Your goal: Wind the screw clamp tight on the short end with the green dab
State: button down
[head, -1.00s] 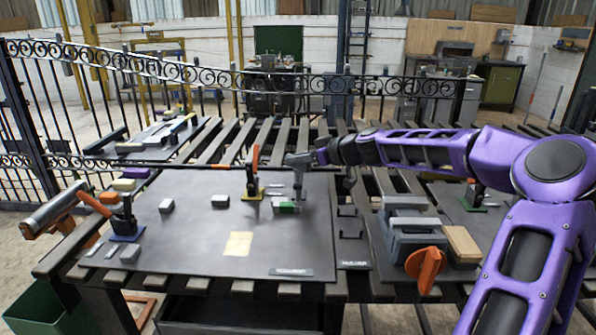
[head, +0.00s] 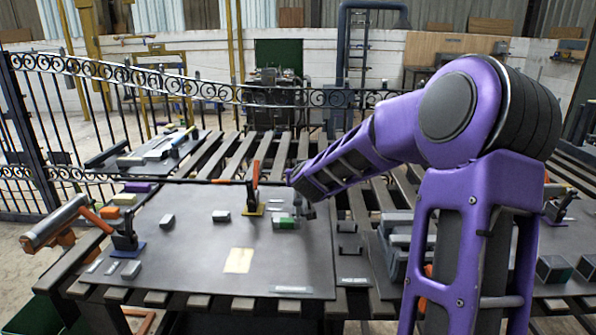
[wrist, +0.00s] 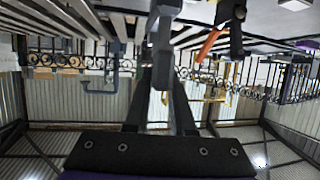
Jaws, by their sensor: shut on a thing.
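The short end with the green dab (head: 285,224) is a small grey block at the right part of the dark table plate (head: 190,260). My gripper (head: 303,207) is low beside and above it, partly hidden by my purple arm. In the wrist view my gripper (wrist: 160,100) has its two dark fingers on either side of a light grey upright bar, which appears to be part of the screw clamp (wrist: 160,65). The clamp (head: 297,203) shows only as a small grey upright piece at the green-dabbed block. Whether its jaw touches the block cannot be told.
An orange-handled toggle clamp (head: 254,190) on a yellow base stands close on the left. Another clamp (head: 125,232) on a blue base is farther left. A pale yellow patch (head: 238,260) and small grey blocks lie on the plate. The scrolled gate (head: 290,96) stands behind.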

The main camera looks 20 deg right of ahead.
jog(key=m+g+h+p, duration=0.1)
jog(key=m+h+p, duration=0.1)
jog(key=p, duration=0.1)
jog(key=m+h+p, duration=0.2)
jog(key=p, duration=0.1)
jog(key=shift+w+a+r+g+h, duration=0.1)
jog(key=shift+a+r+g+h, duration=0.05)
jog(key=shift+r+g+h, duration=0.2)
jog(key=m+g+h+p, duration=0.2)
jog(key=shift+m, duration=0.3)
jog(key=m+g+h, duration=0.1)
jog(key=m+g+h+p, duration=0.1)
jog(key=shift+f+m, duration=0.25)
jog(key=shift+m, duration=0.05)
jog(key=m+g+h, duration=0.1)
jog(key=m+g, duration=0.2)
jog(key=g, duration=0.1)
jog(key=shift+f+m+h, duration=0.1)
jog(key=shift+m+h, duration=0.25)
jog(key=shift+m, duration=0.05)
jog(key=m+g, duration=0.3)
jog(key=g, duration=0.1)
jog(key=shift+g, duration=0.25)
jog(key=shift+d+m+g, duration=0.2)
jog(key=shift+m+g, duration=0.6)
jog(key=shift+m, duration=0.1)
jog(key=c, duration=0.8)
grip_release()
jog(key=shift+o, duration=0.2)
